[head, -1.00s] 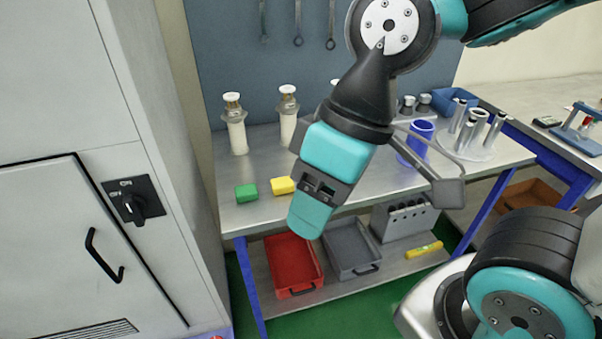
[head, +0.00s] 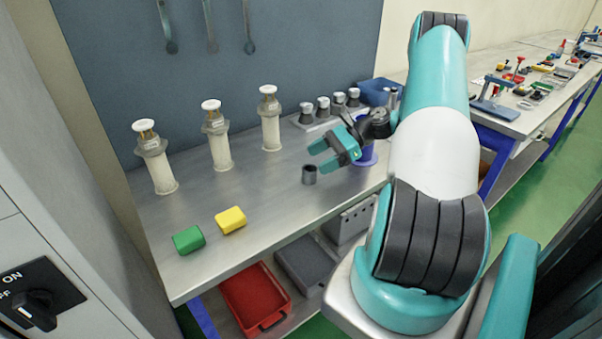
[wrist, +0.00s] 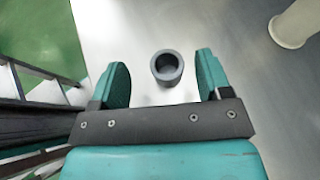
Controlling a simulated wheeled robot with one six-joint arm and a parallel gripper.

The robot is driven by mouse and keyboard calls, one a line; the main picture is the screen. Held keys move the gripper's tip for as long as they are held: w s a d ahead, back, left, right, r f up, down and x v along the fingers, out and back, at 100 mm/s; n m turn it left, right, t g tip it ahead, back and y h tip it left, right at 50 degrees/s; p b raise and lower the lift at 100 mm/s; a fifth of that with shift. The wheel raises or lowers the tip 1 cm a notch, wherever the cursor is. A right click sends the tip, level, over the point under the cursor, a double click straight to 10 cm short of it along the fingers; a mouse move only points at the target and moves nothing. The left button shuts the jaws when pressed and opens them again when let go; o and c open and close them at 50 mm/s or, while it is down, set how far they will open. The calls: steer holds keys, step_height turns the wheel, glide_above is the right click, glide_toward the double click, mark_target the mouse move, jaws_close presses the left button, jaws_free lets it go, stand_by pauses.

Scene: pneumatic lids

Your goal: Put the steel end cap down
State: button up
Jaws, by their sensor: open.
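The steel end cap (head: 309,175) is a short dark grey cup that stands upright on the steel bench (head: 262,222). In the wrist view the end cap (wrist: 167,67) shows its round open mouth and sits between and beyond the fingertips, with a gap to each finger. My gripper (head: 322,155) is open and empty, just above and behind the cap in the head view. Its two teal fingers also show in the wrist view (wrist: 163,78). The cap appears to touch neither finger.
A green block (head: 188,239) and a yellow block (head: 230,220) lie at the front left. A rack of grey caps (head: 322,107) stands behind.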

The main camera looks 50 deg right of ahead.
mark_target(304, 171)
steer(key=shift+s+d+f+m+t, duration=0.3)
steer(key=shift+d+f+m, duration=0.1)
steer(key=shift+d+f, duration=0.1)
steer(key=shift+s+d+f+m+t, duration=0.2)
steer(key=shift+d+f+m+t, duration=0.15)
steer(key=shift+f+m, duration=0.1)
steer(key=shift+w+a, duration=0.2)
steer(key=shift+w, duration=0.05)
steer(key=shift+p+x, duration=0.9)
steer(key=shift+x, duration=2.4)
steer(key=shift+d+f, duration=0.1)
steer(key=shift+f, duration=0.05)
steer(key=c, duration=1.3)
